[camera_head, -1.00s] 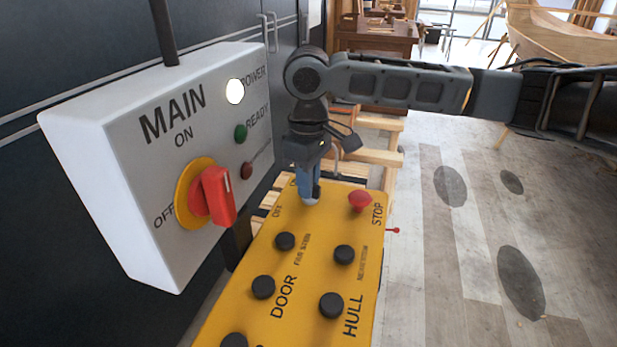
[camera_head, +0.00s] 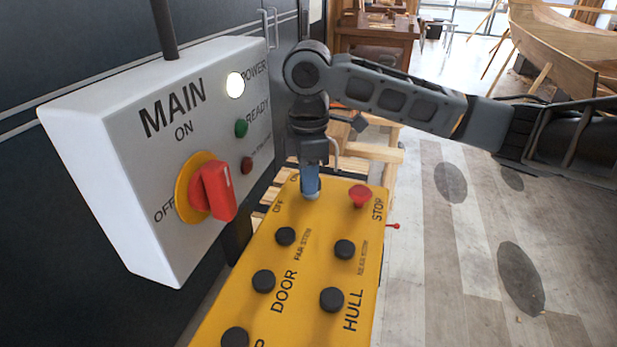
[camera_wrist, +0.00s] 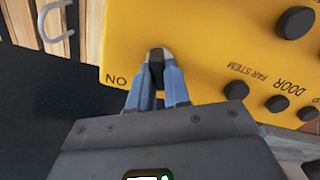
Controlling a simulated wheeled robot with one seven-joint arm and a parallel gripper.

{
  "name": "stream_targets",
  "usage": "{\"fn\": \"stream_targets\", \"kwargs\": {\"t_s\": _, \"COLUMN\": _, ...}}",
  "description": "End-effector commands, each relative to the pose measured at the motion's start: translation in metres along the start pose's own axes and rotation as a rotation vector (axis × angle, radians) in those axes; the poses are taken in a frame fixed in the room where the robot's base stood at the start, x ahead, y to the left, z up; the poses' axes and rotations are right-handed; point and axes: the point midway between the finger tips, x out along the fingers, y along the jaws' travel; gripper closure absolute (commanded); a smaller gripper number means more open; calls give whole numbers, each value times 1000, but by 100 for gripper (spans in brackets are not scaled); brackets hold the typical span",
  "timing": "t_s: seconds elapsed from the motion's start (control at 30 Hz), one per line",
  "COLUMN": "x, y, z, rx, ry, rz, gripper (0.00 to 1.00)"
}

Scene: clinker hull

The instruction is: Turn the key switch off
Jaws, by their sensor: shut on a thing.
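The key switch is at the far end of the yellow panel (camera_head: 318,235), between the OFF and ON labels. Its round silver part shows beside the fingertips in the wrist view. My gripper (camera_head: 310,192) points down onto it. In the wrist view my gripper (camera_wrist: 157,78) has its two blue fingers closed on the dark key (camera_wrist: 156,68). In the head view the fingers hide the key, so its exact angle cannot be told there. The ON label shows left of the fingers in the wrist view.
A red STOP button (camera_head: 359,196) stands close right of my gripper. Black buttons (camera_head: 285,236) fill the nearer panel. A white MAIN box (camera_head: 95,190) with a red rotary switch (camera_head: 215,190) stands left. Its POWER lamp (camera_head: 235,85) is lit. Wooden trestles stand behind.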

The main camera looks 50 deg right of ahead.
Motion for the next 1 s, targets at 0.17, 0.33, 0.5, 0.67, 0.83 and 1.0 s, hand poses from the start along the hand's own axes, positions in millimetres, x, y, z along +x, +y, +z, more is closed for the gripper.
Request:
{"fn": "stream_targets", "kwargs": {"t_s": 0.17, "x": -1, "y": 0, "z": 0, "rx": -26, "ry": 2, "rz": 2, "gripper": 100}}
{"fn": "stream_targets", "kwargs": {"t_s": 0.33, "x": -1, "y": 0, "z": 0, "rx": -31, "ry": 2, "rz": 2, "gripper": 100}}
{"fn": "stream_targets", "kwargs": {"t_s": 0.5, "x": -1, "y": 0, "z": 0, "rx": -31, "ry": 2, "rz": 2, "gripper": 100}}
{"fn": "stream_targets", "kwargs": {"t_s": 0.67, "x": -1, "y": 0, "z": 0, "rx": -31, "ry": 2, "rz": 2, "gripper": 74}}
{"fn": "stream_targets", "kwargs": {"t_s": 0.83, "x": 0, "y": 0, "z": 0, "rx": -30, "ry": 1, "rz": 1, "gripper": 57}}
{"fn": "stream_targets", "kwargs": {"t_s": 1.0, "x": 0, "y": 0, "z": 0, "rx": -30, "ry": 1, "rz": 1, "gripper": 57}}
